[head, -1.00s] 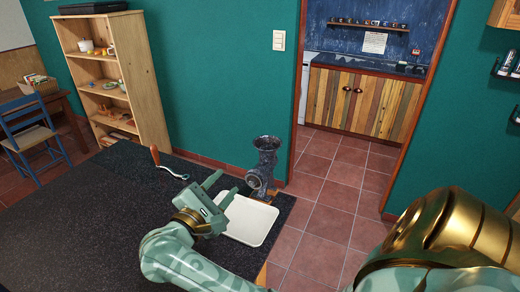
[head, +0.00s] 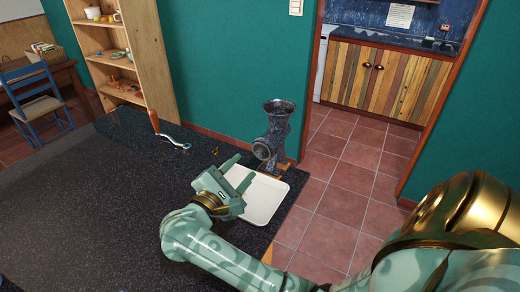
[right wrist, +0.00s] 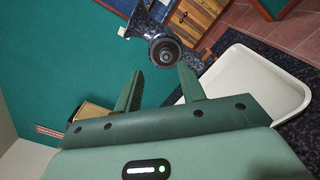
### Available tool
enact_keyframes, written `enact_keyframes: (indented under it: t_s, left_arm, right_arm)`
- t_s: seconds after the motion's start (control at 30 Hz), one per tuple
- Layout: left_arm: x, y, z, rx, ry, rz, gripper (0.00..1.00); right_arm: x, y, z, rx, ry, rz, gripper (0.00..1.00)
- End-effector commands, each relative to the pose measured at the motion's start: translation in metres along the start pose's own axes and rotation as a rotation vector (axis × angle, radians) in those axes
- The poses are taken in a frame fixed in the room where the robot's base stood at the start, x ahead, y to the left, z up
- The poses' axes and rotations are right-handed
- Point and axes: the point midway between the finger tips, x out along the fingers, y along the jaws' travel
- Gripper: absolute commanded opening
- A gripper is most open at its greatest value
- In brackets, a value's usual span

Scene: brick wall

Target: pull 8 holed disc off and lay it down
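The dark metal grinder (head: 277,132) stands upright at the counter's right edge. Its round mouth (right wrist: 165,50) faces my gripper in the right wrist view. A dark ring with a lighter round centre shows there; I cannot make out the disc's holes. My right gripper (head: 244,169) is open and empty, left of and slightly below the mouth in the head view. In the right wrist view, its two fingers (right wrist: 160,73) are spread below the mouth, apart from it. My left gripper is not in view.
A cream tray (head: 268,207) lies on the dark counter (head: 90,190) below the grinder; it shows empty. A crank with a wooden handle (head: 154,121) and a small brass-coloured piece (head: 215,150) lie to the left. The counter's left part is clear.

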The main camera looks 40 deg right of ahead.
Motion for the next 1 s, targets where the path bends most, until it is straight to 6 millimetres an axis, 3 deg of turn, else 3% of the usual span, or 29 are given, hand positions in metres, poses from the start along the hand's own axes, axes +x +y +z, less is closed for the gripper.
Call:
enact_keyframes:
  t_s: [0.1,0.47,1.0]
  left_arm:
    - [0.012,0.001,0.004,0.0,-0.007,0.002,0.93]
    - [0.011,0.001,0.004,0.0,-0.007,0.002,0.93]
    - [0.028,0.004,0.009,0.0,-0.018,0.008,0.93]
  right_arm:
    - [0.0,-0.01,-0.011,-0.007,0.001,-0.001,0.4]
    - [0.001,-0.009,-0.01,-0.006,0.001,-0.001,0.4]
    - [0.044,-0.01,-0.011,-0.007,0.0,-0.001,0.4]
